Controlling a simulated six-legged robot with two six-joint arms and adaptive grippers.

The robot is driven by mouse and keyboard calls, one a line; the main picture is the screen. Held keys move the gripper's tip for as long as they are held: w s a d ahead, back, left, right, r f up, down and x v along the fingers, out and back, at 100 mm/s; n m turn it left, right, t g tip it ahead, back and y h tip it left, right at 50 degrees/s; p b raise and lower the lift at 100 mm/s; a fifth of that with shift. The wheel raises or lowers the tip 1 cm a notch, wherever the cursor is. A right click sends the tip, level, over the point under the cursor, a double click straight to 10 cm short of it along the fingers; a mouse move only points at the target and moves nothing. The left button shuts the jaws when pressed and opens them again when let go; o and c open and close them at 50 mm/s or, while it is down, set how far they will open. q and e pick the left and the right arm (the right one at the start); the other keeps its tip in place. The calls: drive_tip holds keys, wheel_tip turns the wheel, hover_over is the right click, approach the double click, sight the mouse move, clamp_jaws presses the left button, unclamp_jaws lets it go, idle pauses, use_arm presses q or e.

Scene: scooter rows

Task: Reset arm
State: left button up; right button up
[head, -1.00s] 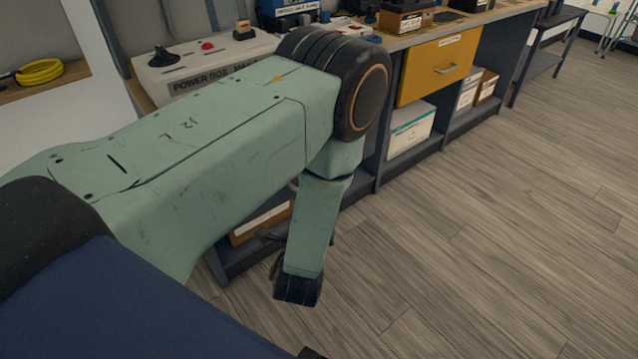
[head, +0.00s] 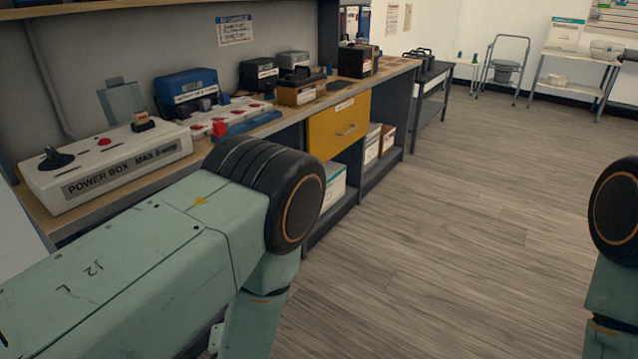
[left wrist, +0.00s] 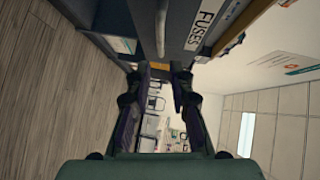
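My left arm (head: 150,245) reaches in from the lower left of the head view, bent at a dark ringed joint (head: 270,190), with its lower link hanging down out of the frame. My left gripper (left wrist: 160,82) shows in the left wrist view with its two dark fingers apart and nothing between them. It is outside the head view. Part of my right arm (head: 612,300) shows at the right edge of the head view. My right gripper is out of frame.
A workbench (head: 395,75) runs along the left wall. It carries a power box (head: 110,165), a blue case (head: 187,88) and a red-socketed strip (head: 235,115). A yellow drawer (head: 338,128) is shut. The wooden floor (head: 460,210) to the right is clear. A frame chair (head: 507,68) stands far back.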

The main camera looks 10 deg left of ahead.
use_arm(q)
drive_tip(key=s+f+n+g+h, duration=0.3)
drive_tip(key=s+f+n+g, duration=0.4)
drive_tip(key=s+f, duration=0.3)
drive_tip(key=s+d+f+n+g+h+p, duration=0.1)
drive_tip(key=s+n+g, duration=0.4)
drive_tip(key=s, duration=1.1)
drive_tip(key=d+f+g+h, duration=0.1)
drive_tip(key=g+h, duration=0.1)
drive_tip(key=g, duration=0.1)
drive_tip(key=shift+s+d, duration=0.15)
drive_tip(key=shift+s, duration=0.1)
drive_tip(key=shift+f, duration=0.15)
drive_tip(key=shift+s+n, duration=0.1)
drive_tip(key=shift+n, duration=0.2)
